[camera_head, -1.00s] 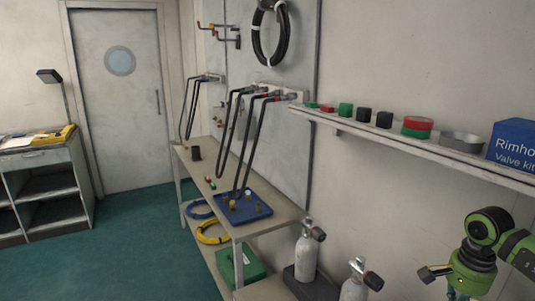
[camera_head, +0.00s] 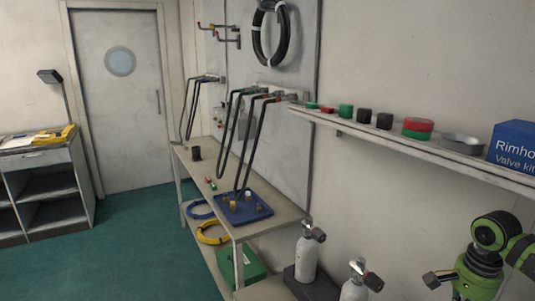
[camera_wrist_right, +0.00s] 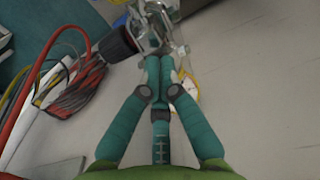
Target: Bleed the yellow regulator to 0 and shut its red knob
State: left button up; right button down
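My right gripper (camera_wrist_right: 160,65) has teal fingers drawn together in the right wrist view. Their tips are up against a silvery metal valve fitting (camera_wrist_right: 155,22); whether anything is pinched between them is hidden. A black ribbed knob (camera_wrist_right: 116,45) sticks out left of the fitting. A round yellow-rimmed gauge (camera_wrist_right: 188,92) is partly hidden behind the right finger. I cannot make out a red knob or read the gauge. In the head view my right arm shows in the lower right corner, its fingers out of frame. My left gripper is not in view.
Red and yellow hoses (camera_wrist_right: 45,70) lie left of the fitting. Two white cylinders with black knobs (camera_head: 306,258) stand below the wall shelf (camera_head: 430,150). A bench with a blue tray (camera_head: 245,213) and hanging black hoses stands along the wall. The green floor at left is clear.

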jog(key=shift+s+a+f, duration=0.2)
jog(key=shift+s+f, duration=0.25)
jog(key=shift+s, duration=0.05)
notch_tip(320, 180, up, 6)
jog(key=p, duration=0.4)
jog(key=shift+w+d+p, duration=0.15)
jog(key=shift+w+p, duration=0.05)
jog(key=shift+p, duration=0.1)
jog(key=shift+w+d, duration=0.1)
